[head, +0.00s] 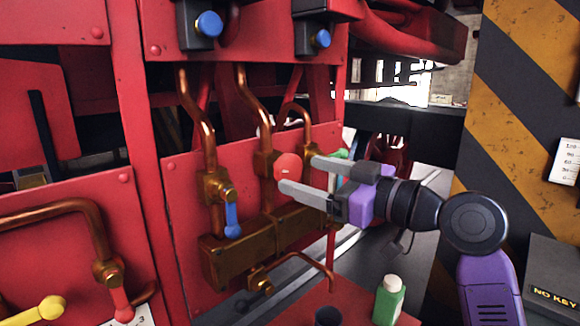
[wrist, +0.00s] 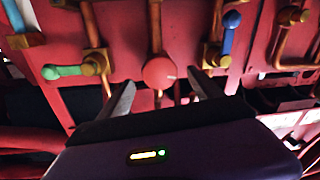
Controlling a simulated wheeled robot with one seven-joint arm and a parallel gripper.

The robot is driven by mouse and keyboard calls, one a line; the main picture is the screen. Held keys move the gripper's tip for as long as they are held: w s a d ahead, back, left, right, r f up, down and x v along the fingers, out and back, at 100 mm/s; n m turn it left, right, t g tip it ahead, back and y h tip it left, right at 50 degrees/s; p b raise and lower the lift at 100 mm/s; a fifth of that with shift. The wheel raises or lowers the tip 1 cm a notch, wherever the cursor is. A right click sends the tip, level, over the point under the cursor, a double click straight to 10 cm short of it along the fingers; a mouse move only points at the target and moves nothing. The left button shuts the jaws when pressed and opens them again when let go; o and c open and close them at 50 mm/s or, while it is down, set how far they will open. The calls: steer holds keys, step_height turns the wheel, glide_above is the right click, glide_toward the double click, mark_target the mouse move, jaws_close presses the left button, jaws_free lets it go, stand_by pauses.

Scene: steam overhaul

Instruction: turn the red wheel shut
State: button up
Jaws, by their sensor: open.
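The red wheel (head: 288,164) is a small round red disc on a copper pipe fitting in front of the red panel. It also shows face-on in the wrist view (wrist: 159,72), with a small pale mark near its right edge. My gripper (head: 298,174) reaches in from the right in the head view, its two grey fingers apart and empty. In the wrist view the fingertips (wrist: 160,80) lie to the left and right of the wheel, and the wheel shows between them. I cannot tell whether either finger touches it.
A blue lever (head: 232,220) hangs left of the wheel. A green handle (wrist: 62,72) is on its other side. A brass block (head: 230,258) lies below. A green bottle (head: 389,300) and a dark cup (head: 328,316) stand on a red surface at the bottom.

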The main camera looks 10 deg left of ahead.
mark_target(293, 171)
steer(key=shift+p+x, duration=0.5)
steer(key=shift+x, duration=2)
steer(key=c, duration=1.4)
